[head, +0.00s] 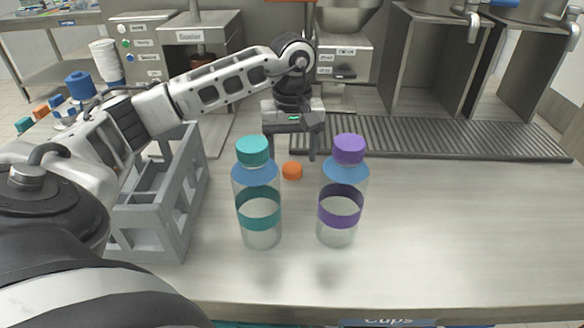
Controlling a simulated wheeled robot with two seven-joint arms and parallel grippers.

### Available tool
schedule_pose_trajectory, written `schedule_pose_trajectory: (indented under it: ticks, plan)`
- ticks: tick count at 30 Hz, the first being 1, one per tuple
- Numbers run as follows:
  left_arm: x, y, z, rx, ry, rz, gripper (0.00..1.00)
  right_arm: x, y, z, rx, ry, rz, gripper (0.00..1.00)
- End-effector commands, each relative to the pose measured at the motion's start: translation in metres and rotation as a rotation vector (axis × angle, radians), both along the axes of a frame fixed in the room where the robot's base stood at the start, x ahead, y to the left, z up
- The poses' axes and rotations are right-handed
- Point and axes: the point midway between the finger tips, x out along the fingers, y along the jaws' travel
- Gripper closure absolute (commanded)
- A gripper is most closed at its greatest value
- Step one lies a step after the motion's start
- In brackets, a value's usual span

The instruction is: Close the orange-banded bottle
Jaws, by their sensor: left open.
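A small orange cap (292,171) lies on the steel counter, behind and between two bottles. My left gripper (291,154) points down just above and behind the orange cap, its two fingers apart and nothing seen between them. One clear bottle (258,205) has a teal band and a teal cap on top. The other clear bottle (341,205) has a purple band and a purple cap on top. Both stand upright, apart from each other. I see no bottle with an orange band. My right gripper is out of view.
A grey divided crate (190,190) stands left of the teal bottle, under my left arm. A ribbed drain strip (450,138) and machines line the back, including a sealer (195,45). The counter (460,220) at right is clear. Small coloured items lie at far left.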

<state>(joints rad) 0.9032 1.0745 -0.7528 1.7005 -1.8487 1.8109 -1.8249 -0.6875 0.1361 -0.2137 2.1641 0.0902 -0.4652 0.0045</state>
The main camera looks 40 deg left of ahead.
Motion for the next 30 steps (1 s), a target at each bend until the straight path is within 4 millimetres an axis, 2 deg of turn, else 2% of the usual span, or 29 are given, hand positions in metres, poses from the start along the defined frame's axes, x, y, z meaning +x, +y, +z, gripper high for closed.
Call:
schedule_pose_trajectory:
  ticks: [3,6,17,22,30]
  plan:
    - [-0.002,0.0,-0.018,0.0,0.004,0.0,0.37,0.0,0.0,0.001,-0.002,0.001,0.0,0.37]
    - [-0.002,0.0,-0.025,0.001,0.001,0.0,0.37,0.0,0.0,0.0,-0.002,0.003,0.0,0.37]
    - [-0.001,0.0,-0.027,0.0,0.0,0.0,0.37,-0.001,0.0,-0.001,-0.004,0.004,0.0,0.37]
    - [-0.001,0.0,-0.027,0.0,0.0,0.0,0.81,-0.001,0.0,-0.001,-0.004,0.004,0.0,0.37]
    - [-0.001,0.0,-0.027,0.0,0.0,0.0,0.84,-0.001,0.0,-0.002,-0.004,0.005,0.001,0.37]
